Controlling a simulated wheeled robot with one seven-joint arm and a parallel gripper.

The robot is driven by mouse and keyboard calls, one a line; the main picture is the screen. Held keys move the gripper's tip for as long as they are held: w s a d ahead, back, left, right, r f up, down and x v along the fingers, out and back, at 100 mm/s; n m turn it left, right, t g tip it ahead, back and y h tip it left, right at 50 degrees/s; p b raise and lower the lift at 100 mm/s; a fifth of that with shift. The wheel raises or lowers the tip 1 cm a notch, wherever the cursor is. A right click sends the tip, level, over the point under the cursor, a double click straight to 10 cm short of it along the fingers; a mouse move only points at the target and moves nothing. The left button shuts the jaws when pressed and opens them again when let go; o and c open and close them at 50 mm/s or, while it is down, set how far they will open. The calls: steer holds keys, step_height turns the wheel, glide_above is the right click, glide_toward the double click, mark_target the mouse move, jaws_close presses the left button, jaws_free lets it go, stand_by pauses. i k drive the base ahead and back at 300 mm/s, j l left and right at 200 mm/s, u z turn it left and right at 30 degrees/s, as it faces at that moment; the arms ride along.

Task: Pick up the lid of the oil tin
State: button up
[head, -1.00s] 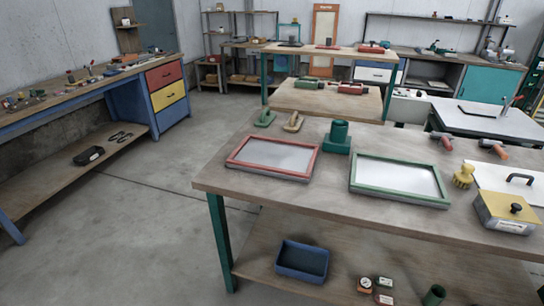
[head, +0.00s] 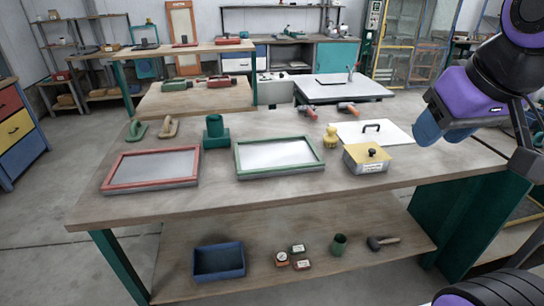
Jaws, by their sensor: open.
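The oil tin (head: 367,165) is most likely the low square container near the right end of the workbench; its label is too small to read. Its yellow lid (head: 355,154) with a black knob (head: 372,152) sits on top of it. My gripper (head: 524,160) is at the right edge of the head view, partly cut off by the frame. It is open, holds nothing visible, and is well to the right of the tin and apart from it. My purple and blue wrist covers part of the view beside it.
A white board with a black handle (head: 400,132) lies just behind the tin. A yellow brush-like item (head: 330,139) and a green-framed screen (head: 279,155) are to its left. The bench front (head: 250,205) is largely clear. A blue bin (head: 219,262) sits on the lower shelf.

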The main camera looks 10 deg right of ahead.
mark_target(367, 150)
steer(key=i+l+z, duration=0.15)
steer(key=i+z, duration=0.45)
steer(key=z, duration=0.15)
steer(key=i+z, duration=0.35)
